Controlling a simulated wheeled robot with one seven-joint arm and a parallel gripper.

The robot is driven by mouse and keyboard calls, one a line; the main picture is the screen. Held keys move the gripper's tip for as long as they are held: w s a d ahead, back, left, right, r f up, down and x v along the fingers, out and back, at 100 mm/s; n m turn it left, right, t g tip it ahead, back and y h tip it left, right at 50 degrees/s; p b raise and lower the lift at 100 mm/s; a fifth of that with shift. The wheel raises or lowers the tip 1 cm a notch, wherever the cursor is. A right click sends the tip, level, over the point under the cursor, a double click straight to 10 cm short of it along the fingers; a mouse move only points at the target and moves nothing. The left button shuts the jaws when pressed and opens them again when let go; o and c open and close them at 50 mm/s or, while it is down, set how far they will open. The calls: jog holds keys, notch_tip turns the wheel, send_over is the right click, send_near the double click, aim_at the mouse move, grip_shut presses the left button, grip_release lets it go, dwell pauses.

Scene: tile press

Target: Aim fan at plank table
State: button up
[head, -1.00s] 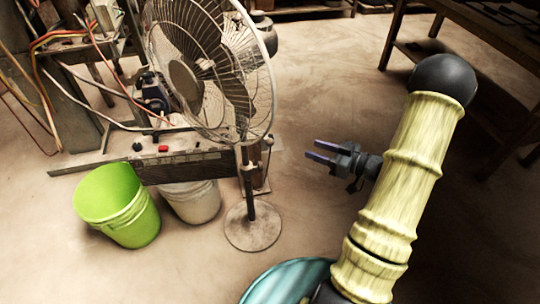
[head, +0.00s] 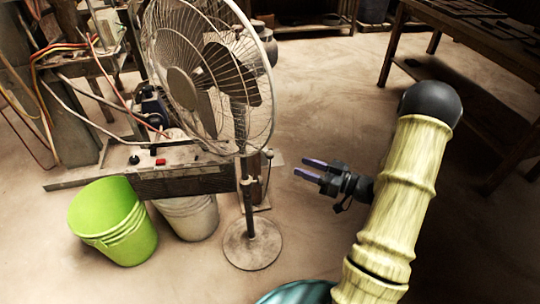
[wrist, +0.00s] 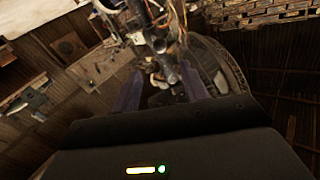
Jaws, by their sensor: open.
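The pedestal fan (head: 205,80) stands upright on a round base (head: 252,244) in the middle left of the head view. Its wire cage faces left, toward the machine. The plank table (head: 480,30) is at the upper right, a dark wooden table with flat pieces on top. My gripper (head: 314,169) is to the right of the fan's pole, apart from it, with its two fingers pointing left. It is open and empty. In the wrist view the fingers (wrist: 158,90) stand apart, with part of a dark round cage shape beyond them.
A green bucket (head: 112,222) and a whitish bucket (head: 188,216) stand on the floor left of the fan. The machine with cables (head: 90,60) is behind them. Open floor lies between the fan and the plank table.

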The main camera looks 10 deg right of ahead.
aim_at(270, 153)
jog(key=b+x, duration=0.1)
jog(key=x, duration=1.1)
jog(key=shift+w+b, duration=0.1)
jog(key=shift+b, duration=0.3)
grip_shut()
